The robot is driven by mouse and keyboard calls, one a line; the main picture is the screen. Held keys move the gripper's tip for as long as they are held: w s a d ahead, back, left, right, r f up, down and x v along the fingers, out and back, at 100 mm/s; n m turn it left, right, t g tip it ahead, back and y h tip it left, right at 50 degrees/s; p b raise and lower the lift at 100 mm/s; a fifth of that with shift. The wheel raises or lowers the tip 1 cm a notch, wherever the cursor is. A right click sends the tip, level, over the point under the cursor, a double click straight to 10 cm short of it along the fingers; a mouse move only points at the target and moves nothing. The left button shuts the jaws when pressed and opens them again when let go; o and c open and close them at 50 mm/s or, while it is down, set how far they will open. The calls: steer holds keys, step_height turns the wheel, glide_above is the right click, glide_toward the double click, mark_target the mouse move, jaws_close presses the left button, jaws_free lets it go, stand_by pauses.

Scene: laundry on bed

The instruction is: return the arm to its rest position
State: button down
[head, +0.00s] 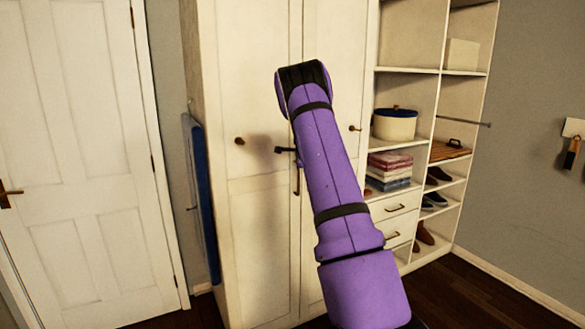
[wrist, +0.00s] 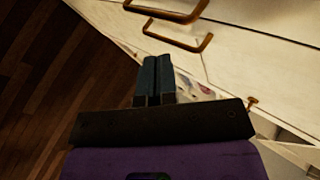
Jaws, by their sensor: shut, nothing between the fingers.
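My arm (head: 330,170), purple with black bands, rises through the middle of the head view in front of the wardrobe and bends at its top. My gripper (wrist: 153,82) shows in the wrist view with its two dark fingers side by side and touching, with nothing between them. In the head view the gripper is mostly or wholly hidden behind the arm; I cannot tell whether a small dark piece beside the arm belongs to it.
A cream wardrobe (head: 255,230) stands behind the arm. Open shelves at right hold a round box (head: 395,125), folded cloths (head: 390,170) and shoes. A white door (head: 75,150) is at left. The wrist view shows brass handles (wrist: 180,38) on pale fronts and dark wooden floor (wrist: 50,80).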

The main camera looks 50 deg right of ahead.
steer(key=shift+s, duration=0.1)
steer(key=a+r+m+t+h, duration=0.1)
steer(key=a+r+m+t, duration=0.1)
steer(key=a+r+m, duration=0.7)
steer(key=s+a+r+m+h, duration=0.1)
steer(key=s+a+r+m, duration=0.4)
steer(key=a+r+m, duration=0.3)
steer(key=s+a+r+m, duration=0.6)
steer(key=a+r+m, duration=0.2)
steer(key=a, duration=0.1)
steer(key=s+a+f+m+g+y, duration=0.2)
steer(key=s+a+f+m+y, duration=0.2)
steer(key=s+a+m, duration=0.6)
steer(key=s+a+f+m+g+y, duration=0.1)
steer(key=s+a+f+m+y, duration=0.3)
steer(key=s+a+m, duration=0.6)
steer(key=shift+s+a+m+g, duration=0.4)
steer(key=shift+s+a, duration=4.5)
steer(key=shift+s, duration=0.6)
steer(key=shift+f, duration=0.1)
